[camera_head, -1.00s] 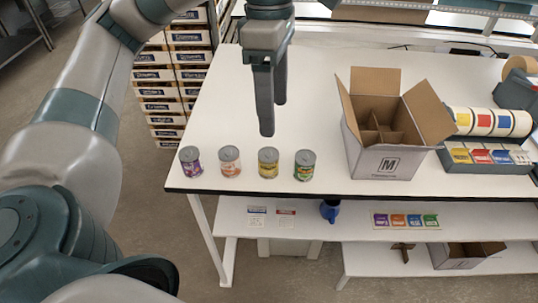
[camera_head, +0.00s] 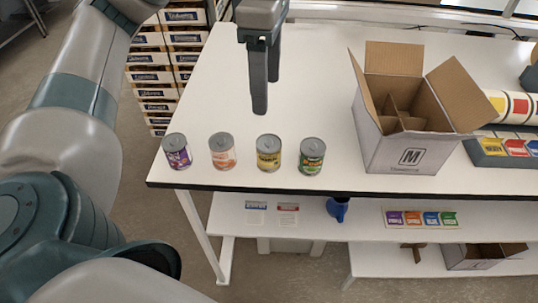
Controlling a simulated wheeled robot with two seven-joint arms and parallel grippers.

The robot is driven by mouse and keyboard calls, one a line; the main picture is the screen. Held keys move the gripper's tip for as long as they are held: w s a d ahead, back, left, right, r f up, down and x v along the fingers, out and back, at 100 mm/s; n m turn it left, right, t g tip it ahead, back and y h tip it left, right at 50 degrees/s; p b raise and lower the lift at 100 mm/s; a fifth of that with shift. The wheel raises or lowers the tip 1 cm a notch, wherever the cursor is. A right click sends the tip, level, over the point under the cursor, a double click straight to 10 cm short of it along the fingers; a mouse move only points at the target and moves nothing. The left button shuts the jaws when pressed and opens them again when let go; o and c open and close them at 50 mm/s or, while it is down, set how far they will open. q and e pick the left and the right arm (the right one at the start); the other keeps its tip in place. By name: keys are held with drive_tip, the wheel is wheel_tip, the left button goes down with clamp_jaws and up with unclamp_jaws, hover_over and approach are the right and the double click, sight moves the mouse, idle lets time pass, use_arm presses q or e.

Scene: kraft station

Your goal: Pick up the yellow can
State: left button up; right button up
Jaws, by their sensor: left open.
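The yellow can (camera_head: 268,154) stands upright near the front edge of the white table (camera_head: 315,95). It is third from the left in a row of cans. An orange-and-white can (camera_head: 222,152) stands to its left and a green can (camera_head: 312,157) close to its right. A purple can (camera_head: 177,151) is at the left end. My left gripper (camera_head: 266,98) points down above and behind the yellow can, with its fingers apart from it and empty. My right gripper is out of view.
An open cardboard box (camera_head: 402,152) with dividers stands right of the cans. A label dispenser (camera_head: 508,152) is farther right. A lower shelf (camera_head: 370,218) holds a blue object (camera_head: 338,208) and colored cards. The tabletop behind the cans is clear.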

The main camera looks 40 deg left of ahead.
use_arm(q)
drive_tip(key=shift+f, duration=0.2)
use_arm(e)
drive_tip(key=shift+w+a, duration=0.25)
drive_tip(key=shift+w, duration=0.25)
use_arm(q)
drive_tip(key=p, duration=0.2)
approach(267, 145)
wheel_tip(267, 145, down, 6)
drive_tip(key=shift+r, duration=0.25)
drive_tip(key=shift+f, duration=0.55)
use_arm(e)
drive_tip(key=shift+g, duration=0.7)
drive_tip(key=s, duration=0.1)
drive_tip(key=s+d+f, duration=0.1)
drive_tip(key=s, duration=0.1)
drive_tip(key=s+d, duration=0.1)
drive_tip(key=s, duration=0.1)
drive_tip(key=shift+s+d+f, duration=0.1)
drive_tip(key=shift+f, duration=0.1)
